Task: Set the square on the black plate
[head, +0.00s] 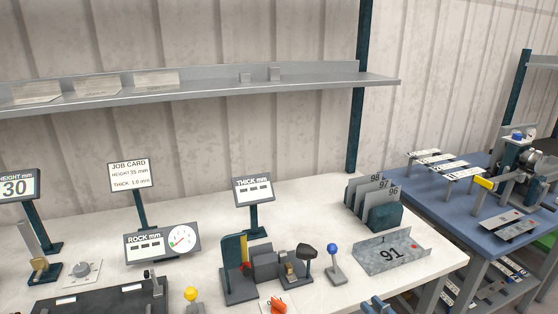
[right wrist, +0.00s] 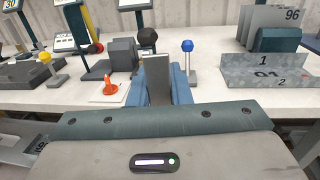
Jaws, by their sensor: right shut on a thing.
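My right gripper (right wrist: 157,98) is shut on a flat grey upright piece (right wrist: 157,72), apparently the square, between its blue fingers in the right wrist view. The piece's lower part is hidden by the gripper. In the head view only the blue fingertips of this gripper (head: 375,305) show at the bottom edge, in front of the bench. The black plate (head: 75,304) lies at the lower left of the head view, cut off by the frame, well left of the gripper. My left gripper is not in view.
Between the gripper and the plate stand a red-orange knob (head: 277,305), a yellow-ball lever (head: 191,295) and a dark block fixture (head: 265,264). The gauge (head: 163,243) stands behind.

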